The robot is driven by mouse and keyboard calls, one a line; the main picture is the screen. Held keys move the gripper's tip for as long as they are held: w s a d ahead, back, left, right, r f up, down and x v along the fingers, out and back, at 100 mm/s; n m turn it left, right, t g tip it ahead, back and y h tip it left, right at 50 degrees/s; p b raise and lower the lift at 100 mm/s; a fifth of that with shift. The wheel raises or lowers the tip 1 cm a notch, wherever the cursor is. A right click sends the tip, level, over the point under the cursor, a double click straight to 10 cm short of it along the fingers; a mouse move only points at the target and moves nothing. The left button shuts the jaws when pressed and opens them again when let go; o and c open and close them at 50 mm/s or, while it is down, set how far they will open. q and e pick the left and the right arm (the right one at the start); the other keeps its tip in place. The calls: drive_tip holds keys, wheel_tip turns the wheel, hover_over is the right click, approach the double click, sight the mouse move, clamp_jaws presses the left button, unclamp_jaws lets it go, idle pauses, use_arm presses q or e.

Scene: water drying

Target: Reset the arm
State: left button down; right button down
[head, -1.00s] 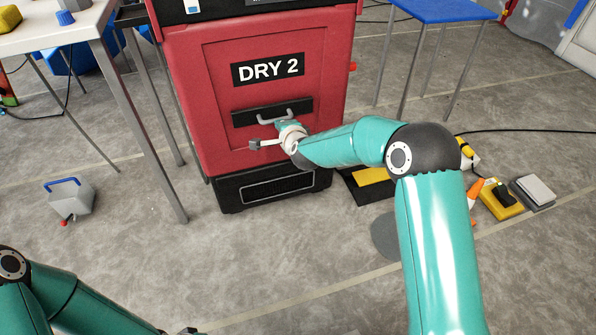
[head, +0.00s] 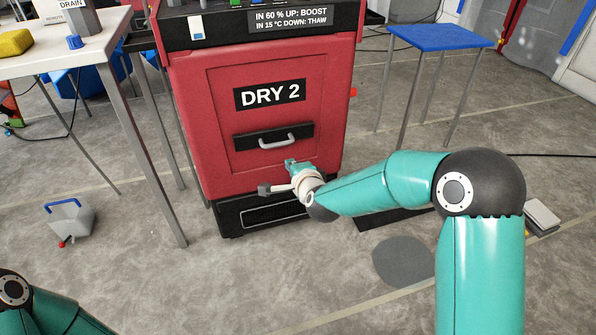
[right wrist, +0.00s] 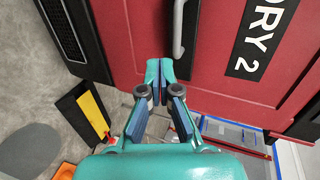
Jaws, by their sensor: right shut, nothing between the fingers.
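My right gripper (head: 291,164) is in front of the lower part of the red DRY 2 cabinet (head: 215,130), below its handle (head: 276,143). In the right wrist view its fingertips (right wrist: 159,70) are together with nothing between them. The handle (right wrist: 178,30) shows beside the fingertips there, and the gripper is apart from it in the head view. The cabinet door looks closed. Of my left arm, only a teal link shows at the lower left of the head view; its gripper is out of view.
A white table (head: 95,50) stands to the left of the cabinet and a blue-topped table (head: 440,38) to the right. A grey box with a blue handle (head: 70,220) sits on the floor at left. A black and yellow mat (right wrist: 85,112) lies beside the cabinet.

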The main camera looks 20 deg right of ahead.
drive_tip(key=v, duration=0.4)
drive_tip(key=s+d+f+n+g+p, duration=0.1)
drive_tip(key=s+f+g, duration=0.3)
drive_tip(key=f, duration=0.6)
drive_tip(key=s+d+f+n+g+p, duration=0.1)
drive_tip(key=s+f, duration=0.6)
drive_tip(key=f, duration=0.2)
drive_tip(key=s+a+f+n+g+y+p, duration=0.1)
drive_tip(key=s+a+f+n+g+y, duration=0.2)
drive_tip(key=s+n, duration=0.6)
drive_tip(key=s+a+f+n+g+y, duration=0.1)
drive_tip(key=s+a+f+n+g, duration=0.3)
drive_tip(key=s, duration=0.9)
wheel_tip(320, 180, up, 36)
drive_tip(key=g+p, duration=0.1)
drive_tip(key=p, duration=3.6)
drive_tip(key=shift+d+n+p, duration=0.3)
drive_tip(key=shift+d+p, duration=0.05)
drive_tip(key=shift+p, duration=0.05)
drive_tip(key=shift+w+r, duration=0.1)
drive_tip(key=shift+w, duration=0.05)
